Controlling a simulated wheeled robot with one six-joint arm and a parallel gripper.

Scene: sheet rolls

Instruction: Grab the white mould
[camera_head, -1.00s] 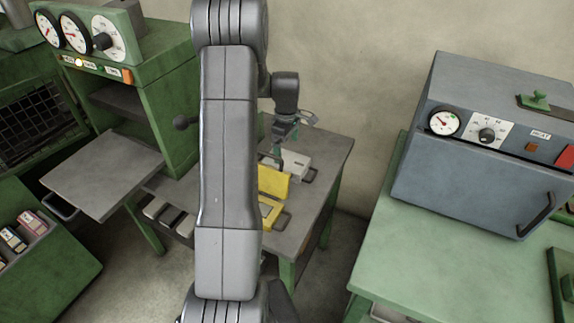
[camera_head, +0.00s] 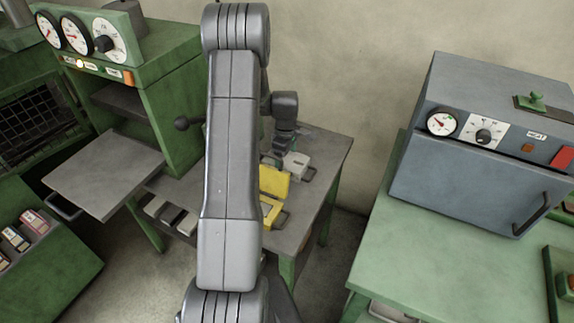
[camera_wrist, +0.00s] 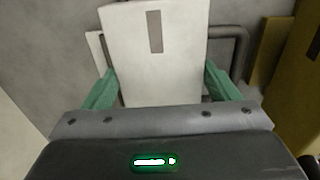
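The white mould (camera_head: 297,164) sits on the small table behind the yellow mould. In the wrist view the white mould (camera_wrist: 155,50) is a pale block with a grey slot on top, and a grey handle (camera_wrist: 236,42) shows beside it. My gripper (camera_wrist: 158,68) is open, its two green fingers on either side of the block. Whether the fingertips touch its sides I cannot tell. In the head view my arm hides part of the table, and my gripper (camera_head: 282,152) is right at the white mould.
The yellow mould (camera_head: 273,182), with its lid raised, stands just in front on the same table (camera_head: 325,160); its edge shows at right in the wrist view (camera_wrist: 300,80). A green press (camera_head: 170,90) stands left, a grey-blue oven (camera_head: 470,150) right. The wall is close behind.

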